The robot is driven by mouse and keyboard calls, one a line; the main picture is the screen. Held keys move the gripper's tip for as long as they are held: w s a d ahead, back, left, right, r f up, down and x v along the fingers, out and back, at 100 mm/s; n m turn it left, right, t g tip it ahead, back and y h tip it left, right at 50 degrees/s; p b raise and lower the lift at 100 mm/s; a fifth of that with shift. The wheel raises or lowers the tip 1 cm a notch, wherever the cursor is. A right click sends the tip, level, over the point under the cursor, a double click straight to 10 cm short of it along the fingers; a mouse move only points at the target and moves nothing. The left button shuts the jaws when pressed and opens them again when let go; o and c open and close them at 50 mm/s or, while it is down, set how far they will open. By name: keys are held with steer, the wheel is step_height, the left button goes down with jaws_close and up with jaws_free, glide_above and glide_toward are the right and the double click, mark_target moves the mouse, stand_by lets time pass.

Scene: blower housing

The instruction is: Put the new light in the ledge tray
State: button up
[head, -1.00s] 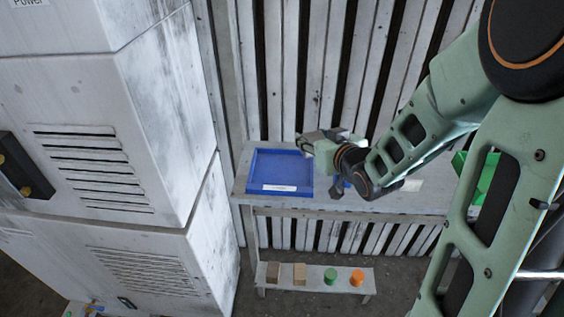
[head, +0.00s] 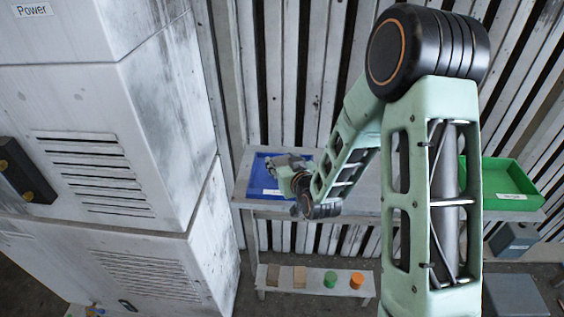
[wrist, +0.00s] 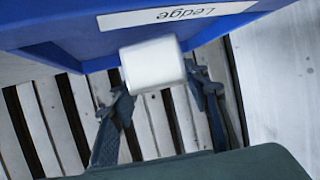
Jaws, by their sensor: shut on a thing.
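The ledge tray is a shallow blue tray (head: 261,190) on the left end of the ledge in the head view. Its blue wall (wrist: 95,45), with an upside-down "Ledge" label, fills the top of the wrist view. My gripper (head: 285,164) is over the tray's right part in the head view. In the wrist view my gripper (wrist: 160,82) is shut on a white, short cylindrical light (wrist: 153,64), which overlaps the tray's edge in the picture. I cannot tell whether it touches the tray. The light does not show clearly in the head view.
A green tray (head: 512,200) stands on the ledge's right end. A lower shelf holds brown blocks (head: 299,275), a green cylinder (head: 330,279) and an orange cylinder (head: 356,280). The grey housing (head: 150,140) rises close on the left. A slatted wall is behind.

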steer(key=shift+f, duration=0.5)
steer(key=shift+f, duration=0.2)
steer(key=o, duration=1.2)
steer(key=shift+r, duration=0.1)
